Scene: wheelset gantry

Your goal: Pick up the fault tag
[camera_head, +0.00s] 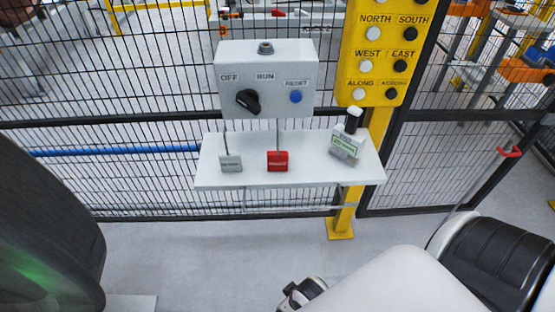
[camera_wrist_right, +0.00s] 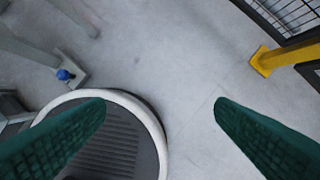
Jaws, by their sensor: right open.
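Two small tags stand on the white shelf (camera_head: 290,178) in the head view: a grey tag (camera_head: 231,162) at the left and a red tag (camera_head: 278,161) in the middle. Each has a thin upright stem; their print is too small to read, so I cannot tell which is the fault tag. A grey device (camera_head: 346,146) with a green-lit label and black knob sits at the shelf's right. My right gripper (camera_wrist_right: 160,106) is open and empty, its green fingers wide apart above the floor, away from the shelf. My left gripper is not in view.
A grey switch box (camera_head: 267,80) with a black knob and blue reset button is above the shelf. A yellow post (camera_head: 378,70) with several labelled buttons stands at the right. Black mesh fencing (camera_head: 120,140) is behind. The floor (camera_head: 200,250) in front is clear.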

